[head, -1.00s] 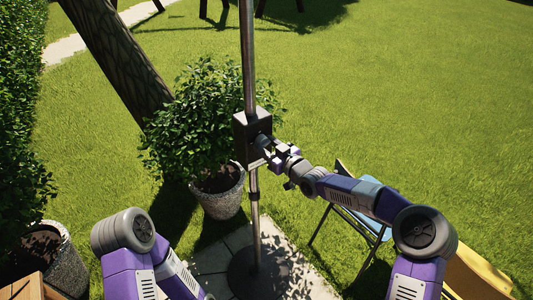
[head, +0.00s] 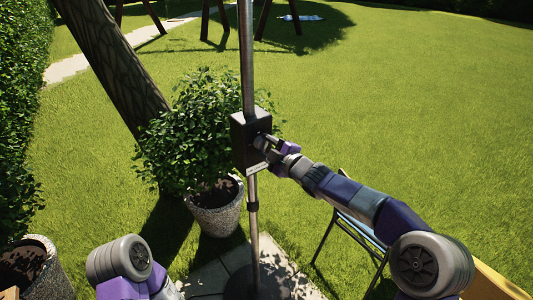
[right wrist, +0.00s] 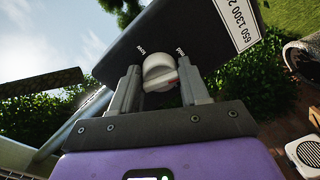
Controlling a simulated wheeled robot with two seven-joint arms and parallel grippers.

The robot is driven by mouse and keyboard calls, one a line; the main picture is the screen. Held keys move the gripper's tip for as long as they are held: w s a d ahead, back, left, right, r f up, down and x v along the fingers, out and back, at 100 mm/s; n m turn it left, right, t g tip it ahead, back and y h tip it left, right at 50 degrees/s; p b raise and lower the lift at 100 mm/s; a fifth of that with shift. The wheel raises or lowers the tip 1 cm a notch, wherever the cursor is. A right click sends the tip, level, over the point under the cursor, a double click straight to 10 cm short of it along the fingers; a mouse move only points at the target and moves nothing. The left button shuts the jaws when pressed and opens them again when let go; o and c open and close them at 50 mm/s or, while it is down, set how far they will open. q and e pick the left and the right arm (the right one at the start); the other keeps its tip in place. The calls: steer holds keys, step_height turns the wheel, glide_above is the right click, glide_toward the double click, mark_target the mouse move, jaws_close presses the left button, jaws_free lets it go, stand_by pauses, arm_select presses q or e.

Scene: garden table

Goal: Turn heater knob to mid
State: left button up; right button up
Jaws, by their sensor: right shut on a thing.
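The heater's dark control box (head: 246,142) is fixed on a metal pole. Its round pale knob (right wrist: 159,72) shows in the right wrist view, with a small red mark on its lower right. Small white words are printed on the box left and right of the knob; the right one looks like "mid". My right gripper (head: 266,143) is at the box face. In the right wrist view its two fingers (right wrist: 158,88) stand either side of the knob, shut on it. My left arm shows at the lower left in the head view, its gripper out of frame.
A potted bush (head: 215,206) stands just left of and behind the pole (head: 247,60). A folding chair (head: 350,232) is below my right arm. Another pot (head: 35,265) is at the lower left. Open lawn lies to the right.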

steer(key=shift+r+n+b, duration=0.25)
steer(key=shift+n+b, duration=0.75)
steer(key=shift+n, duration=0.8)
steer(key=shift+r, duration=0.1)
steer(key=o, duration=0.9)
steer(key=shift+o, duration=0.5)
steer(key=shift+f, duration=0.2)
steer(key=v, duration=0.7)
steer(key=shift+s, duration=0.25)
steer(key=shift+d, duration=0.15)
